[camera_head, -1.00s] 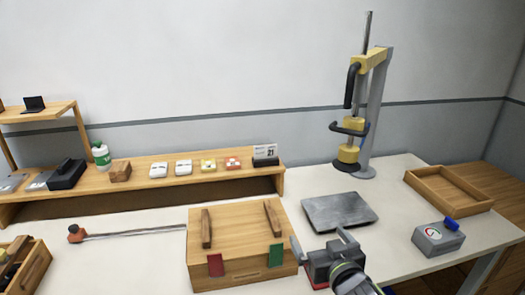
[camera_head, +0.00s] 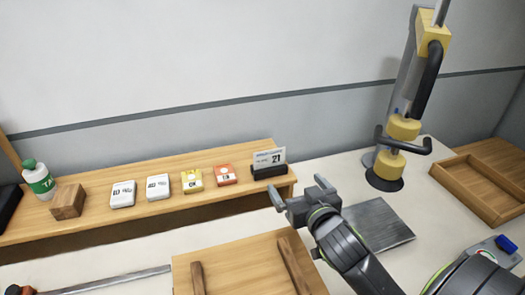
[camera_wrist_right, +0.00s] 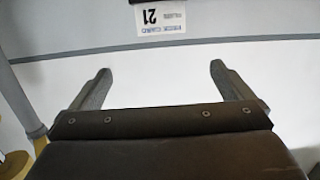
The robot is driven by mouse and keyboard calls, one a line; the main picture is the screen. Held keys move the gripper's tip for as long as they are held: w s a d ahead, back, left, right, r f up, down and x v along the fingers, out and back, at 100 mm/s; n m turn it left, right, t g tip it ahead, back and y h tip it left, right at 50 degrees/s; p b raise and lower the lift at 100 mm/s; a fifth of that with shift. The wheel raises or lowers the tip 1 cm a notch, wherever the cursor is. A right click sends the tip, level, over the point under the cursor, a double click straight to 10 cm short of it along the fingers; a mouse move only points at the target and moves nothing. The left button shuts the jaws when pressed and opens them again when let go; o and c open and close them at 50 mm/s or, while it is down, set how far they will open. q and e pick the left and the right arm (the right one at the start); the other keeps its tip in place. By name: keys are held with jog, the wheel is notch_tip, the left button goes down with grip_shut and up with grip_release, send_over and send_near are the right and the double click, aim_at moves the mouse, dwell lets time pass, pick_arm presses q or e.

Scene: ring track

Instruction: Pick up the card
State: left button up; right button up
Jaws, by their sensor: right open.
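A white card (camera_head: 269,157) printed with "21" stands upright in a dark holder (camera_head: 270,171) at the right end of the wooden shelf. In the right wrist view the card (camera_wrist_right: 161,20) shows upside down at the top, beyond and between the fingertips. My right gripper (camera_head: 299,191) is open and empty, in front of the card and a little to its right, apart from it. Its two fingers also show in the right wrist view (camera_wrist_right: 160,75). My left gripper is not in view.
Several small boxes (camera_head: 192,181), a wooden block (camera_head: 68,201) and a green-white bottle (camera_head: 38,180) stand along the shelf (camera_head: 100,219). A wooden box with two bars (camera_head: 245,270) lies in front. A press (camera_head: 402,130) and wooden tray (camera_head: 480,187) are right.

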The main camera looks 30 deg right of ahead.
jog(key=p, duration=0.1)
send_near(270, 151)
jog(key=shift+p+x, duration=1.8)
jog(key=shift+x, duration=1.5)
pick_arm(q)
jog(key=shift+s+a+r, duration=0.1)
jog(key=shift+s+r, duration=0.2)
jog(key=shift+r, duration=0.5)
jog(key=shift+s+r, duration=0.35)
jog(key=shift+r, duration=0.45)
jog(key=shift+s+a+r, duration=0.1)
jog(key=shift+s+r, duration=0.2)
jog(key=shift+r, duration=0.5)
pick_arm(e)
jog(key=shift+w+d+f, duration=0.1)
jog(key=shift+w+f, duration=0.1)
jog(key=shift+w, duration=0.45)
jog(key=c, duration=0.7)
